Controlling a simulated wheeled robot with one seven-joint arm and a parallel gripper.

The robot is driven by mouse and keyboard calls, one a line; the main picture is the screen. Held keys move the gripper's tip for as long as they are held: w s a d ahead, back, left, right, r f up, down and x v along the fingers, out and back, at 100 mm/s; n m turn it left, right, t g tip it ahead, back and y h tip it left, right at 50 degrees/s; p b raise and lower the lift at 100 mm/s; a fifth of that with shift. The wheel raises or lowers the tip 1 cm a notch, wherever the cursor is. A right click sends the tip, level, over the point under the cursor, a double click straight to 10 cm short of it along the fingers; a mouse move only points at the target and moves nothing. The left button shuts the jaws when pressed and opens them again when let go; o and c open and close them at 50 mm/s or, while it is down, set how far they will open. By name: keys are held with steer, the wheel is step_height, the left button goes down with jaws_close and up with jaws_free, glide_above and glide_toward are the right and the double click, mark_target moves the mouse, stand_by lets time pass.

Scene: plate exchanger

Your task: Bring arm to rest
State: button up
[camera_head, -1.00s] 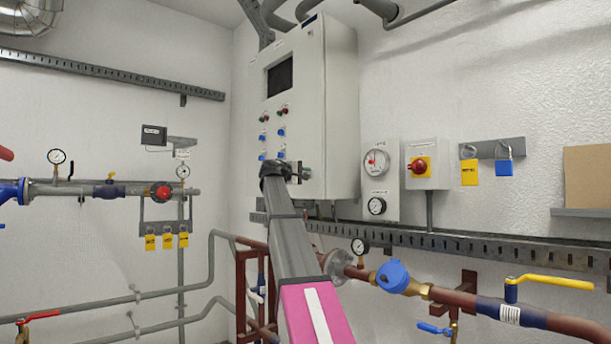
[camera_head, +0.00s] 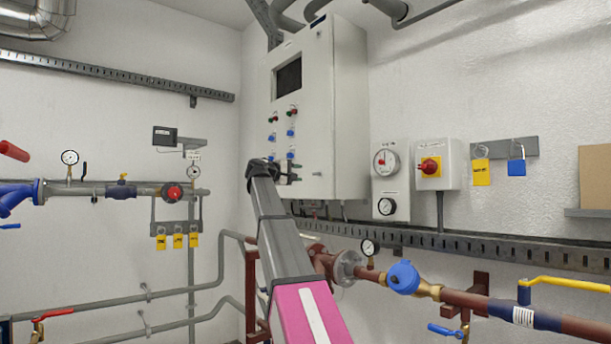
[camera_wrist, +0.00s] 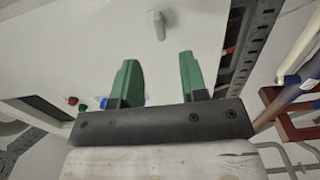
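My arm shows in the head view, reaching up from the bottom centre towards the white control cabinet (camera_head: 340,110). My gripper (camera_head: 290,171) is at the arm's far end, in front of the cabinet's lower front. In the wrist view my gripper (camera_wrist: 158,80) has two green fingers standing wide apart with nothing between them. Past the fingers is the pale cabinet face (camera_wrist: 200,40) with a small grey latch (camera_wrist: 158,25), apart from the fingertips.
Red and blue buttons (camera_head: 290,133) sit on the cabinet front. A cable tray (camera_head: 480,246) and pipes with a blue-capped fitting (camera_head: 403,277) run below. Pipework (camera_head: 110,190) lines the left wall.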

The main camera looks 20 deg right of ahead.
steer(key=shift+s+a, duration=0.25)
steer(key=shift+a, duration=0.4)
steer(key=s+a+f+y, duration=0.1)
steer(key=f+y, duration=0.2)
steer(key=f, duration=1.4)
steer(key=s+a+f+g+y, duration=0.1)
steer(key=a+f+y, duration=0.15)
steer(key=f, duration=1.35)
steer(key=s+a+f+y, duration=0.1)
steer(key=s+f+y, duration=0.15)
steer(key=f, duration=1.45)
steer(key=s+a+f+m+g+y, duration=0.1)
steer(key=s+a+f+y, duration=0.2)
steer(key=s+f, duration=0.5)
steer(key=s+a+f+m+g+y, duration=0.1)
steer(key=s+a+f+g+y, duration=0.1)
steer(key=s+f, duration=0.7)
steer(key=s+a+f+m+g+y, duration=0.1)
steer(key=s+a+f+y, duration=0.3)
steer(key=s+f, duration=0.4)
step_height(320, 180, down, 8)
steer(key=shift+s+r+m+g, duration=0.2)
steer(key=shift+m+g, duration=0.2)
steer(key=shift+g, duration=0.2)
